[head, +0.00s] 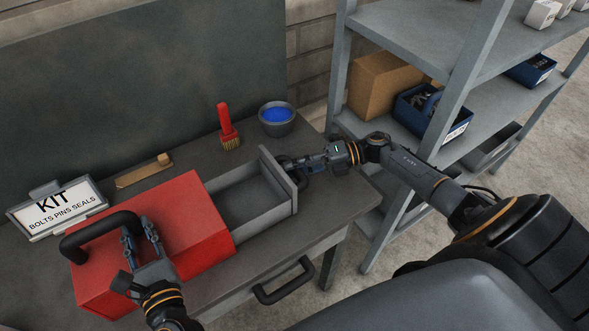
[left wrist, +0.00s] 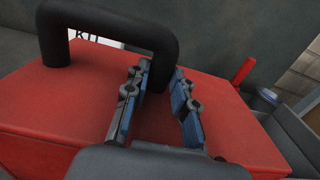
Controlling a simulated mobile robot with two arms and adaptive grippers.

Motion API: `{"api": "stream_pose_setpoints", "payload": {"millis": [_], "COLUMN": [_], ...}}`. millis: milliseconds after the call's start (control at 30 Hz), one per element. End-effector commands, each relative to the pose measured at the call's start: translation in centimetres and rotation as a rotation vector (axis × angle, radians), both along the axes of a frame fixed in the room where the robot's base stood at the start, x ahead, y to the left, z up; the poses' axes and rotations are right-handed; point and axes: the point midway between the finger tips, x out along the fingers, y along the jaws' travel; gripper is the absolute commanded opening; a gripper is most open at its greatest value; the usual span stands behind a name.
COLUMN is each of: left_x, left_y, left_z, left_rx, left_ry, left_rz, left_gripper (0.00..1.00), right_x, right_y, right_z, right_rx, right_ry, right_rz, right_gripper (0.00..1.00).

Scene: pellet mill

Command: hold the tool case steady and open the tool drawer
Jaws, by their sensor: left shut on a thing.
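The red tool case (head: 185,215) stands on the grey workbench, with a black handle (head: 85,240) on its top. Its grey tool drawer (head: 245,215) sticks out to the right and is open; its inside looks empty. My left gripper (head: 140,227) is over the case top. In the left wrist view its fingers (left wrist: 160,75) are on either side of one leg of the black handle (left wrist: 110,22), shut on it. My right gripper (head: 297,166) is at the outer side of the drawer front (head: 278,180), by its dark pull. Its fingertips are too small to read.
A red brush (head: 228,128) and a bowl with blue contents (head: 277,117) stand behind the drawer. A KIT sign (head: 57,207) and a wooden-backed brush (head: 145,170) are at the left. A shelf rack (head: 400,110) with blue bins rises at the right.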

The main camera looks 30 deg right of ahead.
Motion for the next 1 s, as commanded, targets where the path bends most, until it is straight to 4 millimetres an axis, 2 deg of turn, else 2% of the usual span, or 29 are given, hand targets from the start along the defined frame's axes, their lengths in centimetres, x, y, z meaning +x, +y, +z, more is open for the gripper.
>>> {"api": "stream_pose_setpoints", "payload": {"millis": [33,67,100,433,800,1000], "left_x": [-0.1,-0.1,-0.1,-0.1,-0.1,-0.1], "left_y": [0.1,0.1,0.1,0.0,0.0,0.0], "left_z": [-0.7,-0.7,-0.7,-0.7,-0.7,-0.7], "left_rx": [0.003,0.003,0.003,0.003,0.002,0.002], "left_ry": [0.014,0.014,0.014,0.014,0.014,0.014], "left_rz": [0.004,0.004,0.003,0.002,0.001,0.000], "left_gripper": [0.00,0.00,0.00,0.00,0.00,0.00], "right_x": [0.1,0.1,0.1,-0.2,-2.4,-3.0], "right_y": [-0.1,-0.1,0.0,-0.3,-5.5,-6.8], "right_z": [0.1,0.1,0.1,0.0,1.0,1.4], "right_rx": [0.000,0.000,0.000,-0.001,-0.003,0.000], "right_ry": [-0.003,-0.003,-0.002,0.001,0.000,-0.003], "right_rz": [-0.001,-0.002,-0.001,0.002,0.000,0.001], "right_gripper": [0.39,0.45,0.47,0.47,0.47,0.47]}}
